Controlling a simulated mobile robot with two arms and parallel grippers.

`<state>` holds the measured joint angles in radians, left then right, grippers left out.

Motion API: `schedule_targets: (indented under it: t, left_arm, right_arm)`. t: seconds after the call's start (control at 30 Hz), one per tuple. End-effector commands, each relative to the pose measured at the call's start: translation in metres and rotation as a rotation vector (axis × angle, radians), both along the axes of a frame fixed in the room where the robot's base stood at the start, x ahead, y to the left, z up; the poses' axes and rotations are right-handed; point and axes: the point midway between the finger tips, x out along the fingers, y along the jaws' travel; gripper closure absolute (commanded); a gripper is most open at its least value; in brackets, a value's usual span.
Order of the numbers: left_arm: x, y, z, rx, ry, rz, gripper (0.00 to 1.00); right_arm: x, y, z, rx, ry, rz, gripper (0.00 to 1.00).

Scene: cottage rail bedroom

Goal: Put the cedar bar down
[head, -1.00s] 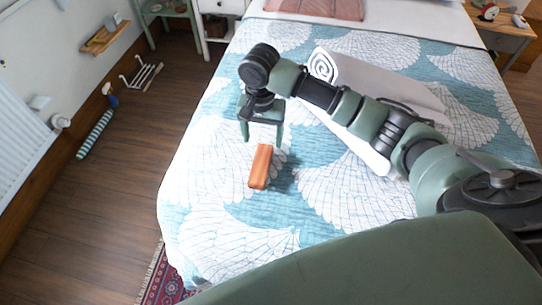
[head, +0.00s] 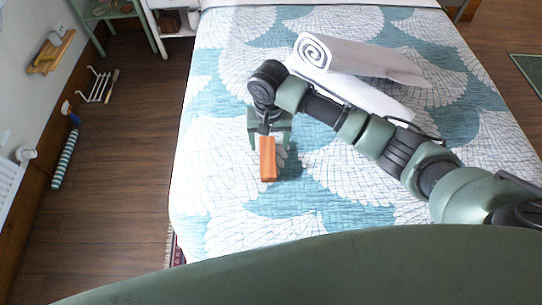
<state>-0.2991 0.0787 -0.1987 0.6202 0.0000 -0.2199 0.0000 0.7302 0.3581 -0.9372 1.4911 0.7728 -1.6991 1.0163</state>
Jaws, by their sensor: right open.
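The cedar bar (head: 268,160) is a small orange-brown block on the teal and white patterned bed cover (head: 225,205), in the left middle of the bed. My right gripper (head: 270,143) is open, just beyond the far end of the bar, with its fingers pointing down. The gripper's fingertips are partly hidden, and I cannot tell whether they touch the bar. My left gripper is not in the head view.
A rolled white towel (head: 350,62) lies on the bed behind my right arm. The near part of the cover around the bar is clear. Left of the bed, the wooden floor holds a white rack (head: 97,86) and a striped roll (head: 65,158).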

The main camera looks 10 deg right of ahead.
Motion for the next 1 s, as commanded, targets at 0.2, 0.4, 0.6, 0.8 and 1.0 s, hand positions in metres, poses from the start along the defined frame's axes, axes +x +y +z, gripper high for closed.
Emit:
schedule_targets:
  t: [0.2, 0.4, 0.6, 0.8, 1.0]
  left_arm:
    - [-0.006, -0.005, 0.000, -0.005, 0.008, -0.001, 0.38]
    - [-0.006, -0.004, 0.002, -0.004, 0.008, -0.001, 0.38]
    - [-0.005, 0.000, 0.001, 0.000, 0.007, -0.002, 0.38]
    - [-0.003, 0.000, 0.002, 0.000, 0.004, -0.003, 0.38]
    - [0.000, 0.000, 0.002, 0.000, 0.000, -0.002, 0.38]
  right_arm:
    - [0.001, 0.000, -0.025, -0.003, 0.003, -0.001, 0.29]
    - [0.006, 0.005, -0.055, -0.003, 0.003, -0.002, 0.29]
    - [0.006, 0.004, -0.072, -0.001, 0.000, -0.002, 0.29]
    - [0.006, 0.004, -0.072, -0.001, 0.000, -0.001, 0.29]
    - [0.006, 0.004, -0.072, -0.001, 0.000, -0.002, 0.82]
